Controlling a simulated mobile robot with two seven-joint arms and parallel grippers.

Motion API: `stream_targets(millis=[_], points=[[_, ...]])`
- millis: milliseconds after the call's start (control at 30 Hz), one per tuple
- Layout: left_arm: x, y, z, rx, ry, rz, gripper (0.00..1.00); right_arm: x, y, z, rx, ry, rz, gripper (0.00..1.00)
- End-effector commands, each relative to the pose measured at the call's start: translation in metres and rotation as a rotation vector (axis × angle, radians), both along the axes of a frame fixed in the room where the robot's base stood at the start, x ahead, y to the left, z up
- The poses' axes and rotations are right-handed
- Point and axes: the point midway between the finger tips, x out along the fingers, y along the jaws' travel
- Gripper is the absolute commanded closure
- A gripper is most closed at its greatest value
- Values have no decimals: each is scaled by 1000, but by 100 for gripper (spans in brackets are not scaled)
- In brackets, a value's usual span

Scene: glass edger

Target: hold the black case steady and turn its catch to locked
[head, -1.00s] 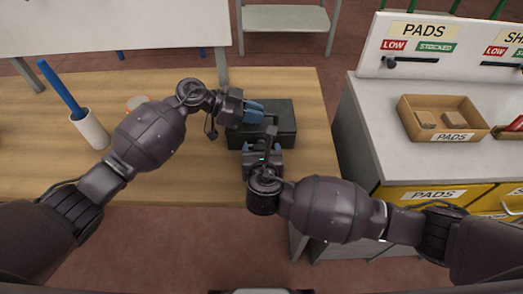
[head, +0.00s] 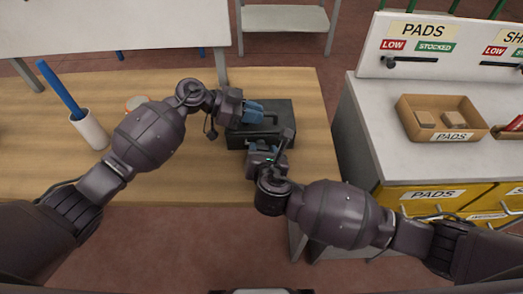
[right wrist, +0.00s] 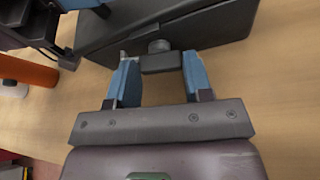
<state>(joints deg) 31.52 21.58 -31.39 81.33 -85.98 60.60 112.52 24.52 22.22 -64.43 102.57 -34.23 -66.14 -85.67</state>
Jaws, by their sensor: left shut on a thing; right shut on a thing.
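The black case (head: 283,112) lies on the wooden table near its right end. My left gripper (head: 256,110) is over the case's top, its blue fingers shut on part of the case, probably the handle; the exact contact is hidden. My right gripper (head: 265,144) is at the case's near side. In the right wrist view, its blue fingers stand on either side of the dark bar-shaped catch (right wrist: 161,63), which sits on a round pivot on the case (right wrist: 205,32). The catch's locked or unlocked marking cannot be read.
A grey counter (head: 395,150) with a cardboard tray (head: 442,134) is to the right, across a gap.

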Motion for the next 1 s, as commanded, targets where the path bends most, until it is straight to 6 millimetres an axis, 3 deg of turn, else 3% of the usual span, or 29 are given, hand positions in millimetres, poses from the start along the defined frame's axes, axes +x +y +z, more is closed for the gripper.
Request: stream_targets(millis=[500, 1000], points=[[0, 0, 0, 0, -1, 2, 100, -1, -5, -4, 400, 12, -2, 77], [1, 1, 0, 0, -1, 2, 100, 0, -6, -4, 531, 14, 0, 77]])
